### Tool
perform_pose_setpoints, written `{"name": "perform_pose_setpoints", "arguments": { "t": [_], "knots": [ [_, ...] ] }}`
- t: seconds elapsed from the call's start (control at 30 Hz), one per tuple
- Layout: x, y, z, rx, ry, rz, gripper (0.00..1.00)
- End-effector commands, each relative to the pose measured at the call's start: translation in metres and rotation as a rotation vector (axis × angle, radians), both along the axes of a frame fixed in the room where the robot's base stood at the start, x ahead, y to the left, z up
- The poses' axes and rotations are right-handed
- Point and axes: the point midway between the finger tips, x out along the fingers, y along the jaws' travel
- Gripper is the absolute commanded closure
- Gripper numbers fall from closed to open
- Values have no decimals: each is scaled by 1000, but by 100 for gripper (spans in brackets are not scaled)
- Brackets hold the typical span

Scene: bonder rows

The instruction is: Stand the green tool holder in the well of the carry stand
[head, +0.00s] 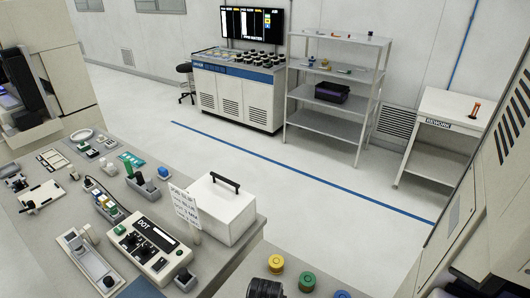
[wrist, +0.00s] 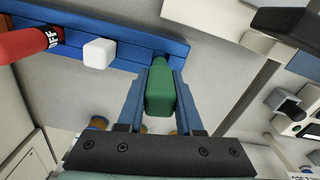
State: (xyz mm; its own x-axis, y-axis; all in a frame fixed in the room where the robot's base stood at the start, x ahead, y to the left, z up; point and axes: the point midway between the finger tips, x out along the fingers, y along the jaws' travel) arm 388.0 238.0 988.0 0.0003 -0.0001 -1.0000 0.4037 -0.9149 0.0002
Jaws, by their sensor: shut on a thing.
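My gripper (wrist: 160,80) is shut on a green, tapered block (wrist: 160,92), which looks like the green tool holder. One blue-grey finger lies on each side of it. Its far end overlaps a blue bar (wrist: 110,42) in the picture; whether they touch I cannot tell. I cannot pick out the carry stand with certainty. A small grey block with a dark top (wrist: 285,104) sits at the right of the wrist view. A similar block (head: 184,279) is by the DOT unit in the head view. My gripper is not clearly visible there.
A red cylinder (wrist: 22,44) and a white cube (wrist: 99,51) are at the blue bar. The crowded bench holds a DOT unit (head: 146,246), a white box with a black handle (head: 222,210) and a paper sign (head: 185,205). Beyond it, the floor (head: 300,190) is clear.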

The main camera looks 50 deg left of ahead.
Motion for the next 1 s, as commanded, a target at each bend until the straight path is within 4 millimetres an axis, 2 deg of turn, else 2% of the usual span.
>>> {"name": "perform_pose_setpoints", "arguments": {
  "t": [1.0],
  "knots": [
    [0,0,-32,0,0,-1,100]
  ]
}}
